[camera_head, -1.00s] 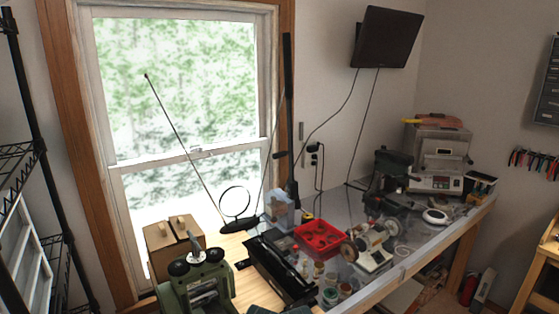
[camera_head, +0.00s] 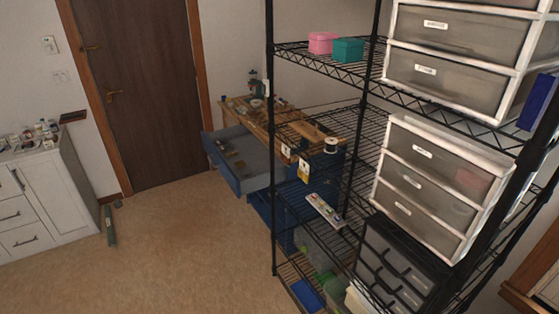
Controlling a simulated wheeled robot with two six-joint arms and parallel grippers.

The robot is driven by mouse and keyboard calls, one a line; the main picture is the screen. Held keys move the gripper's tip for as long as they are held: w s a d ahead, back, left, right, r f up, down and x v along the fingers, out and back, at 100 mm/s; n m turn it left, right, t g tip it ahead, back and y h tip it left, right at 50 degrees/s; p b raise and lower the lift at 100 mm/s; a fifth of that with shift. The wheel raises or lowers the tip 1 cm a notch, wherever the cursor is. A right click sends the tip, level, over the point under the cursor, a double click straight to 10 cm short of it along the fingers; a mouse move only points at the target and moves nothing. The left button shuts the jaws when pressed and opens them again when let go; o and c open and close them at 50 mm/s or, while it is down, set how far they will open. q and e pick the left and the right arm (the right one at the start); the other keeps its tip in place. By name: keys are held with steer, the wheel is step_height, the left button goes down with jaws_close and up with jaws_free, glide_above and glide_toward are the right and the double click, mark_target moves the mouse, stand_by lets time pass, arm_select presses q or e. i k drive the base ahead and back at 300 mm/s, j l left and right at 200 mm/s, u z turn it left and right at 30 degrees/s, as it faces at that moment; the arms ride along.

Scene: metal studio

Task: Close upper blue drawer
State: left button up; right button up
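An upper blue drawer (camera_head: 222,166) stands pulled out from a blue cabinet under a wooden workbench, left of the wire shelving. Small items lie on its grey bottom. A lower blue front (camera_head: 262,217) shows beneath it, partly behind the shelf post. Neither of my grippers is in the head view.
A black wire shelf (camera_head: 274,150) with clear drawer units (camera_head: 440,175) fills the right side and hides part of the cabinet. A white cabinet (camera_head: 50,205) stands at left and a brown door (camera_head: 138,90) behind. The tan floor (camera_head: 170,260) in front is largely clear.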

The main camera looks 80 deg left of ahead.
mark_target(248, 148)
steer(key=u, duration=3.35)
steer(key=i+j, duration=0.1)
steer(key=i, duration=0.5)
steer(key=i+j, duration=0.15)
steer(key=i, duration=0.5)
steer(key=i+j+z, duration=0.1)
steer(key=i, duration=0.5)
steer(key=i+j, duration=0.2)
steer(key=i, duration=0.45)
